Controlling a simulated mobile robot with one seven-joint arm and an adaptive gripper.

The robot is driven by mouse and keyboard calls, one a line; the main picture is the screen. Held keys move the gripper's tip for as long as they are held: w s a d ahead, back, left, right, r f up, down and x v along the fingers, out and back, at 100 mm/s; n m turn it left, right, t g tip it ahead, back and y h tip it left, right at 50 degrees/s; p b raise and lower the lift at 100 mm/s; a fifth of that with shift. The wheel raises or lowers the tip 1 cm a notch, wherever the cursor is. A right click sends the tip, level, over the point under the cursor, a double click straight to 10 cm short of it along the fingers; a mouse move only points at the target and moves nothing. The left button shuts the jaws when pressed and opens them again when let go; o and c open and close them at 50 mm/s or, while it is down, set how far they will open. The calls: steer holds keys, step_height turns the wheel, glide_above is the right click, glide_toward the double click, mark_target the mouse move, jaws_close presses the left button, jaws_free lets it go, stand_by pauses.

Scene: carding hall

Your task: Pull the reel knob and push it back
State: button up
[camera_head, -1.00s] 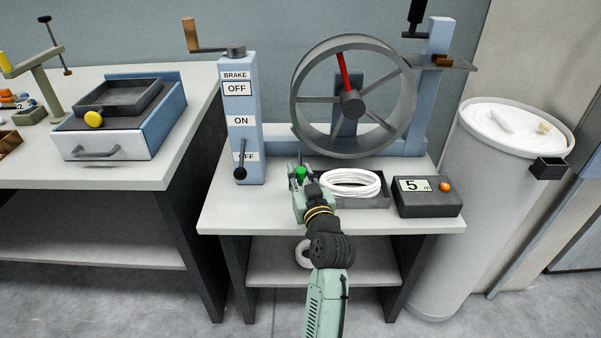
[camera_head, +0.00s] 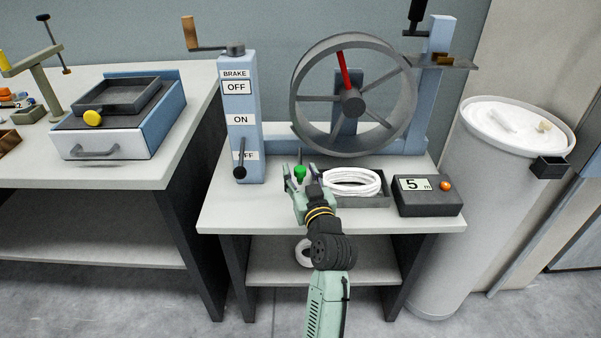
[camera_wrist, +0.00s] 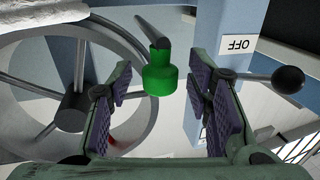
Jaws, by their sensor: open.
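The green knob (camera_head: 300,172) stands near the front of the reel's table, below and left of the reel (camera_head: 353,95). In the wrist view the green knob (camera_wrist: 160,75) sits on a dark angled rod, between the purple-padded fingers. My gripper (camera_head: 299,180) is open, with one finger on each side of the knob and a visible gap to each in the wrist view. The grey reel wheel, with one red spoke, also shows at the left of the wrist view (camera_wrist: 70,110).
Left of the reel stands the blue brake post (camera_head: 241,140) with a black-balled lever. A tray (camera_head: 376,202) of coiled white rope and a dark counter box (camera_head: 428,197) reading 5 m lie to the right of my gripper. A white bin (camera_head: 485,200) stands further right.

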steer(key=v, duration=1.1)
steer(key=shift+s, duration=0.2)
steer(key=shift+d, duration=0.1)
